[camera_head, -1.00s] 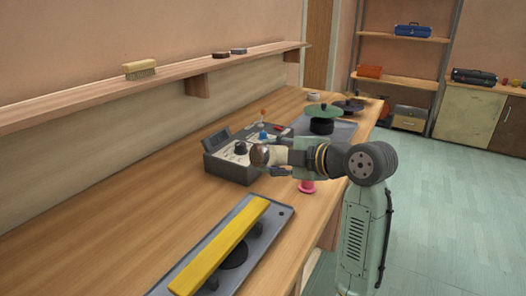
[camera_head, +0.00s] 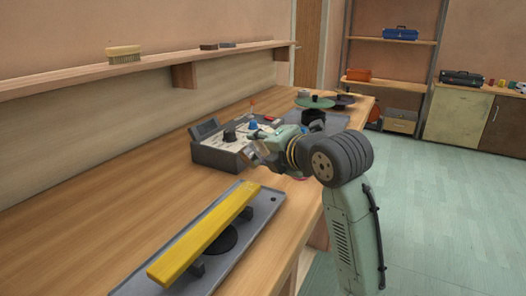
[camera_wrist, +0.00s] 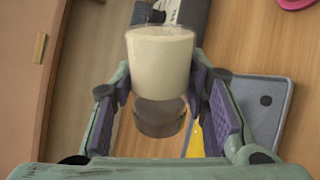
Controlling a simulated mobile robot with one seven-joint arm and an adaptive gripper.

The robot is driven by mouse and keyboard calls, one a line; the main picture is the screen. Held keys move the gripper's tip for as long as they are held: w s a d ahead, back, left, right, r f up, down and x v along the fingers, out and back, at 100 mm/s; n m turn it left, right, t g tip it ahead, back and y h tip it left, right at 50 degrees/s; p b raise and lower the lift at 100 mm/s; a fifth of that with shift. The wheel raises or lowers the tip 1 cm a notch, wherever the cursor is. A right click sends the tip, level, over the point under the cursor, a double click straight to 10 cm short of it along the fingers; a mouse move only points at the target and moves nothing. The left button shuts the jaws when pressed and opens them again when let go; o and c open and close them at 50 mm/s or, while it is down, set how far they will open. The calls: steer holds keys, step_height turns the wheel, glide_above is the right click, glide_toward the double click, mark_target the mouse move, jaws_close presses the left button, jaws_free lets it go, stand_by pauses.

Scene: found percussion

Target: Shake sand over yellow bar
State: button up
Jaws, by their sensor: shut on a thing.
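The yellow bar (camera_head: 205,236) lies lengthwise above a grey tray on the workbench, raised on dark supports. My gripper (camera_head: 264,154) is beyond the bar's far end, above the bench. It is shut on a sand shaker (camera_wrist: 160,62), a pale, sand-coloured cylinder with a dark metallic cap (camera_wrist: 160,117). The wrist view shows the shaker between the purple finger pads of my gripper (camera_wrist: 165,95). In the head view the shaker is small and partly hidden by the gripper, and looks tilted. A sliver of the yellow bar (camera_wrist: 195,142) shows below the shaker in the wrist view. No falling sand is visible.
A grey control box (camera_head: 222,150) with knobs stands just behind my gripper. A green disc (camera_head: 315,102) on a dark base stands farther back. A wall shelf (camera_head: 150,75) holds a brush (camera_head: 124,54). The bench left of the tray (camera_head: 255,217) is clear.

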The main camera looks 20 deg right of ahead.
stand_by(0.4)
steer(key=s+a+b, duration=0.1)
steer(key=s+a, duration=0.4)
steer(key=a, duration=0.1)
steer(key=shift+a, duration=0.15)
stand_by(0.6)
steer(key=shift+s+r, duration=0.1)
steer(key=s+a, duration=0.5)
steer(key=a, duration=0.1)
steer(key=shift+a+p, duration=0.15)
steer(key=shift+p, duration=0.15)
stand_by(0.6)
step_height(320, 180, up, 3)
steer(key=m+y+p, duration=0.2)
steer(key=m+p, duration=0.1)
steer(key=m, duration=0.1)
steer(key=m+g+y+p, duration=0.1)
steer(key=m+y+p, duration=0.2)
steer(key=m+p, duration=0.1)
steer(key=shift+p, duration=0.3)
